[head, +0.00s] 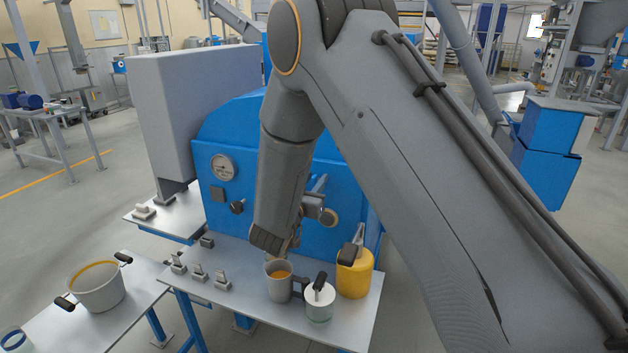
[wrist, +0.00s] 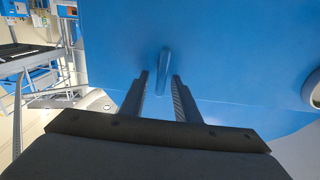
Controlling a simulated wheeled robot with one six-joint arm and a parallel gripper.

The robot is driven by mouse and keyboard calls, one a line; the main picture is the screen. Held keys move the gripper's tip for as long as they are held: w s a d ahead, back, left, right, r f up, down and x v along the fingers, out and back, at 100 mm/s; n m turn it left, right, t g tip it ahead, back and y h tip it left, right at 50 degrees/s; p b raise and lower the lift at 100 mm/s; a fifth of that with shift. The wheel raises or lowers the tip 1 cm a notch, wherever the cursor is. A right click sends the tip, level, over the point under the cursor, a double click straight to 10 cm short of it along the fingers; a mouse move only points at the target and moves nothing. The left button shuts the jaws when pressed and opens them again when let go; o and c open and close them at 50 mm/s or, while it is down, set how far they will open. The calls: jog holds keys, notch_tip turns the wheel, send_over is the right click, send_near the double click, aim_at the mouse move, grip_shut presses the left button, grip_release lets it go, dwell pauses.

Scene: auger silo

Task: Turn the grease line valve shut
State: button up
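A short blue bar (wrist: 163,60), likely the valve's handle, stands out from the blue machine panel in the wrist view. My gripper (wrist: 159,75) is open, with one finger on each side of the bar's near end. I cannot tell whether either finger touches it. In the head view a blue bar (head: 320,184) shows just right of my forearm, on the front of the blue machine (head: 240,130). A round tan fitting (head: 330,217) sits below it. My fingers are mostly hidden behind my arm there, and the valve body is not clear.
A gauge (head: 222,167) and a black knob (head: 237,207) sit left of my arm. A pot (head: 97,290) stands on the left table.

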grip_shut()
jog(key=shift+m+b, duration=0.3)
jog(key=shift+b, duration=0.1)
jog(key=m+b, duration=0.2)
jog(key=m, duration=0.1)
jog(key=shift+s+d+f+b, duration=0.1)
jog(key=shift+d+f+b, duration=0.1)
jog(key=shift+d+b, duration=0.15)
jog(key=m+b, duration=0.4)
jog(key=b, duration=0.1)
jog(key=f+m+b, duration=0.1)
jog(key=m+b, duration=0.4)
jog(key=d+m+b, duration=0.1)
jog(key=m+b, duration=0.4)
jog(key=b, duration=0.1)
jog(key=shift+s+d+f, duration=0.1)
jog(key=shift+s+f, duration=0.15)
jog(key=shift+f, duration=0.15)
